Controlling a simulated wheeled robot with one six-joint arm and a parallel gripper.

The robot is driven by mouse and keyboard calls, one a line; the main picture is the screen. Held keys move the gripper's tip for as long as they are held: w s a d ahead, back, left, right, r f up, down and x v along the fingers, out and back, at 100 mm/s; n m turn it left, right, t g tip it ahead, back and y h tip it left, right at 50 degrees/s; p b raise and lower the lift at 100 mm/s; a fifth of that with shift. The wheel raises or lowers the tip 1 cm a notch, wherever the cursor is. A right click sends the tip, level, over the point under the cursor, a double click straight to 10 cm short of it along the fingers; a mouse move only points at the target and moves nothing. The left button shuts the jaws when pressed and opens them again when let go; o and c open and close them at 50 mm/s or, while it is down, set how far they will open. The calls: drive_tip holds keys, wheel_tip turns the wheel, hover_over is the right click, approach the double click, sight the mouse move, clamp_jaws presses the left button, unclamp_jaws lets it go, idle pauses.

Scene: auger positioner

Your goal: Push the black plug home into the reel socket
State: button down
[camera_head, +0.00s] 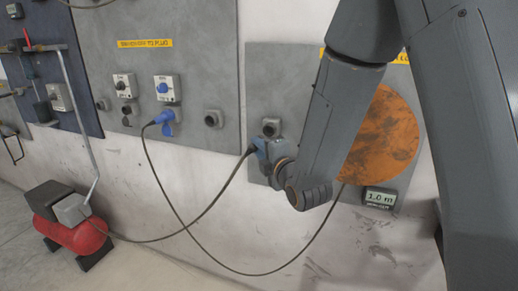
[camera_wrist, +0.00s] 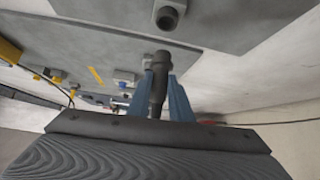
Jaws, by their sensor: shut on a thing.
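My gripper (camera_head: 262,150) has blue fingers and is in front of the reel panel, left of the orange reel disc (camera_head: 385,135). In the wrist view its fingers (camera_wrist: 160,72) are shut around the black plug (camera_wrist: 159,88), whose tip stands out past them. In the head view the plug is mostly hidden by the fingers; its cable leaves to the lower left. The dark round reel socket (camera_wrist: 168,16) shows ahead of the plug tip in the wrist view, with panel visible between them. In the head view the socket (camera_head: 271,127) is just above the gripper.
A blue plug (camera_head: 163,119) sits at a switch box on the left panel; its cable (camera_head: 235,270) loops low toward the reel. The plug's own cable (camera_head: 205,215) runs to a red compressor (camera_head: 75,230) on the floor. A display (camera_head: 380,198) reads 1.0 m.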

drive_tip(key=shift+s, duration=0.15)
drive_tip(key=shift+w+d+b, duration=0.3)
drive_tip(key=shift+w+d, duration=0.05)
drive_tip(key=shift+w, duration=0.55)
drive_tip(key=shift+w+d+b, duration=0.3)
drive_tip(key=shift+w+d, duration=0.05)
drive_tip(key=shift+w, duration=0.6)
drive_tip(key=shift+w+d+b, duration=0.3)
drive_tip(key=shift+w+d, duration=0.05)
drive_tip(key=shift+w, duration=0.55)
drive_tip(key=shift+b, duration=0.6)
drive_tip(key=shift+w+d+b, duration=0.3)
drive_tip(key=shift+w+b, duration=0.05)
drive_tip(key=shift+w, duration=0.4)
drive_tip(key=shift+w+d+b, duration=0.25)
drive_tip(key=shift+w+b, duration=0.05)
drive_tip(key=shift+w, duration=0.4)
drive_tip(key=c, duration=1.5)
unclamp_jaws()
drive_tip(key=shift+b+v, duration=0.85)
drive_tip(key=shift+v, duration=3.05)
